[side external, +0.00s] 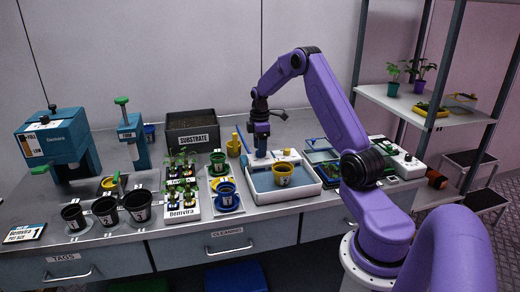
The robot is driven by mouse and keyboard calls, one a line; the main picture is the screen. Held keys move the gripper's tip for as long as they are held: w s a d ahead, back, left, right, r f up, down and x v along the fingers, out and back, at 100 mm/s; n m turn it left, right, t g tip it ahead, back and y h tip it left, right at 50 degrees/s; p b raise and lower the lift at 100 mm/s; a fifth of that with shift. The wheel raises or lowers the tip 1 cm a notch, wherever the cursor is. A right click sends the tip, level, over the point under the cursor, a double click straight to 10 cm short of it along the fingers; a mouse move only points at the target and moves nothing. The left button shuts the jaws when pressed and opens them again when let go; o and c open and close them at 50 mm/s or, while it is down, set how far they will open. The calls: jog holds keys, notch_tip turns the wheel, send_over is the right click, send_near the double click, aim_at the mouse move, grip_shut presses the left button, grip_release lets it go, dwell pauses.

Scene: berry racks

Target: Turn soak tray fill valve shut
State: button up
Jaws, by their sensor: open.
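The soak tray (311,189) is a white-rimmed basin of blue-grey water near the middle of the bench. A yellow pot (283,176) stands in it. A white block (293,156) with a small dark fitting sits on the tray's back edge; this looks like the fill valve, but its setting is too small to read. My gripper (261,154) is open and points down over the tray's back left corner, just left of the white block. Its fingertips are small and dark, and I cannot tell whether they touch anything.
A yellow holder with a blue-handled tool (234,146) stands left of my gripper. The substrate bin (193,134) is behind, and potted seedlings (180,188) and a tray of pots (228,199) are left.

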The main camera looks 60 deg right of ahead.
jog(key=shift+f, duration=0.6)
jog(key=c, duration=1)
jog(key=shift+c, duration=0.2)
